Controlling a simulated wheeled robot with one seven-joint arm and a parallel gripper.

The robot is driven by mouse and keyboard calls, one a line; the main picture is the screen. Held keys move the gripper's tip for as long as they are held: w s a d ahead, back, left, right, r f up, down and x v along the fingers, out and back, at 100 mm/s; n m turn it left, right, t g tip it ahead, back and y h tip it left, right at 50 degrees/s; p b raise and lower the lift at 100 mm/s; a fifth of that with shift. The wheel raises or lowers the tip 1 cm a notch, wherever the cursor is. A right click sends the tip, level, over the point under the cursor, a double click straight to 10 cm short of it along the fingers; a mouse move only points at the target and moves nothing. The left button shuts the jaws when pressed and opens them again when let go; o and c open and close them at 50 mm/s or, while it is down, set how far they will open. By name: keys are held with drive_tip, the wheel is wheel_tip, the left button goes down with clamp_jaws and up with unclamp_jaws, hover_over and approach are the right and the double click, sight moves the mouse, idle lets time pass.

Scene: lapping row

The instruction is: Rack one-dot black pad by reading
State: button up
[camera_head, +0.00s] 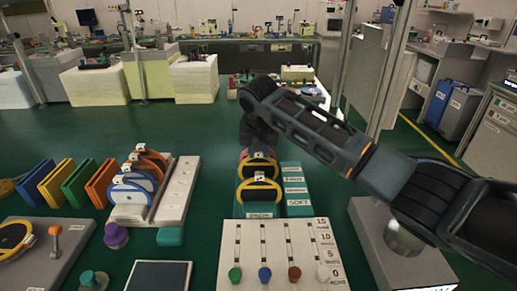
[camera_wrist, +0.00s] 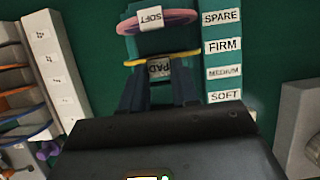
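Two dark round pads with yellow rims stand in a teal holder in the head view: a near one (camera_head: 259,191) and a far one (camera_head: 259,168); any dots on them are too small to read. Beside them is a teal strip (camera_head: 297,201) labelled SPARE, FIRM, MEDIUM and SOFT, also in the wrist view (camera_wrist: 225,97). A pink-rimmed pad (camera_wrist: 178,17) with a SOFT tag is farther up. My fingertips are hidden in the head view.
A reading board (camera_head: 277,250) with coloured knobs and a 0 to 15 scale lies in front. Left are a rack of rimmed discs (camera_head: 136,184), coloured panels (camera_head: 78,187) and a grey fixture (camera_head: 45,262). A grey box (camera_head: 375,250) stands right.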

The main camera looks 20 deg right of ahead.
drive_tip(key=o, duration=0.5)
drive_tip(key=shift+v, duration=3.9)
